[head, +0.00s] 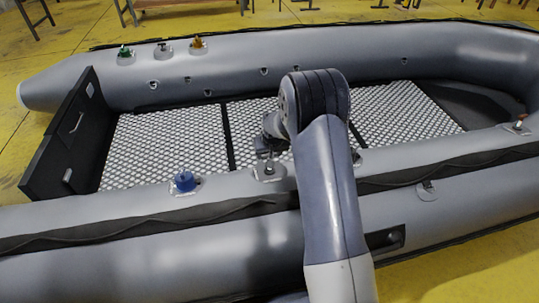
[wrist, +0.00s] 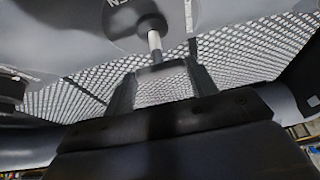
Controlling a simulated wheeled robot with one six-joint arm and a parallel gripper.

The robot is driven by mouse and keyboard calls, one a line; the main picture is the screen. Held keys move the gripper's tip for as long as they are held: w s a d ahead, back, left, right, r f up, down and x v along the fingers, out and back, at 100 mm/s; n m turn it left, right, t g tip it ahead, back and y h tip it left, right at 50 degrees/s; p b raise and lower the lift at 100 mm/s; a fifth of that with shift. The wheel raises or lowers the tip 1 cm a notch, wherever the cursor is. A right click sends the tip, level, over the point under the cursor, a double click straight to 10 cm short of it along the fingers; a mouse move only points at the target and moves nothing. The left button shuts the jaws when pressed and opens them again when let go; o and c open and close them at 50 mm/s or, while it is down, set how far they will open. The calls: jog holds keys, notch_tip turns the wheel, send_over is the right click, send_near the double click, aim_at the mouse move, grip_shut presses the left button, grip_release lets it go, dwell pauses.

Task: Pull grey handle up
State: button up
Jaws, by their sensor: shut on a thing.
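The grey handle (head: 268,169) stands on a pale round base on the near tube of the grey inflatable boat (head: 120,222). In the wrist view its light metal stem (wrist: 155,42) comes out of a dark round collar, and its dark grip end sits between my fingers. My gripper (wrist: 160,82) is shut on the grey handle; in the head view my gripper (head: 268,147) is at the handle's top, partly hidden by my arm. The stem looks extended from the collar; how far it is pulled I cannot tell.
A blue knob (head: 185,181) is left of the handle on the near tube. Green (head: 124,52), grey (head: 164,47) and orange (head: 198,43) fittings stand on the far tube. A black transom board (head: 62,140) closes the left end. The patterned floor (head: 170,140) is clear.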

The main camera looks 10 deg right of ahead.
jog(key=o, duration=1.4)
jog(key=shift+r, duration=0.2)
jog(key=p+v, duration=0.1)
jog(key=v, duration=0.9)
jog(key=shift+s+r+p, duration=0.2)
jog(key=shift+r+p, duration=0.15)
jog(key=shift+p, duration=0.05)
jog(key=b+x, duration=0.1)
jog(key=x, duration=0.3)
jog(key=b+x, duration=0.1)
jog(key=x, duration=0.3)
jog(key=s+x, duration=0.1)
jog(key=x, duration=0.3)
jog(key=shift+w+f+b, duration=0.2)
jog(key=shift+f+b, duration=0.2)
jog(key=shift+s+f, duration=0.15)
jog(key=shift+f, duration=0.35)
